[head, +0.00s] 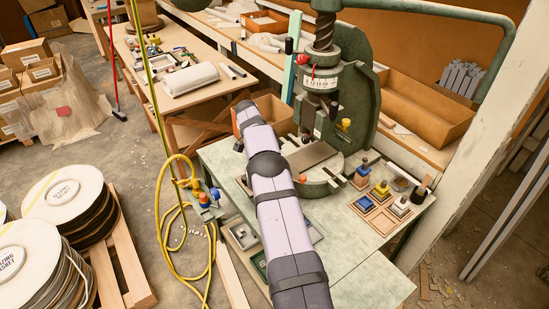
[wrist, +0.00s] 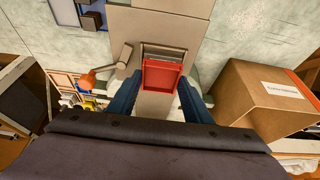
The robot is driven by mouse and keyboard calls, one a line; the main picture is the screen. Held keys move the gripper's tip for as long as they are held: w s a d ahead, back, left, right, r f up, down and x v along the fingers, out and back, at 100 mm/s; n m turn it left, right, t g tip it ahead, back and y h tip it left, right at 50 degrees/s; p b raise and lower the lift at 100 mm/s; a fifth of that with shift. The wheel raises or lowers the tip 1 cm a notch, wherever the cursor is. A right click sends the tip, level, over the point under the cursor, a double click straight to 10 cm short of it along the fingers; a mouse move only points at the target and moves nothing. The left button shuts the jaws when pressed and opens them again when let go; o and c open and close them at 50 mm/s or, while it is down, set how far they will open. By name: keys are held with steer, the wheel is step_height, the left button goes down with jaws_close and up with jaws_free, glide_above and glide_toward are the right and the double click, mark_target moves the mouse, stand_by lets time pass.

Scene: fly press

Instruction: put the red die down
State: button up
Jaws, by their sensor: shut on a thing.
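The red die (wrist: 162,75) is a square red block with a shallow, tray-like face. In the wrist view it sits between the two blue fingers of my gripper (wrist: 161,83), which is shut on it. Below it is a grey-beige plate (wrist: 165,28) with a strip running on under the die; I cannot tell whether the die touches it. In the head view the green fly press (head: 345,80) stands at the back centre, with a grey plate (head: 308,156) at its base. My arm hides the die and the fingers there.
An orange-knobbed lever (wrist: 90,78) lies left of the die. A cardboard box (wrist: 268,97) stands close on the right. In the head view, a wooden tray (head: 372,228) and blue and yellow dies sit on the bench right of the press. The bench's front right is clear.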

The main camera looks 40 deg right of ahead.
steer(key=shift+f, duration=0.25)
steer(key=shift+f, duration=0.2)
steer(key=o, duration=1.4)
steer(key=b+v, duration=0.3)
steer(key=v, duration=0.9)
steer(key=shift+a+r, duration=0.1)
steer(key=shift+r, duration=0.05)
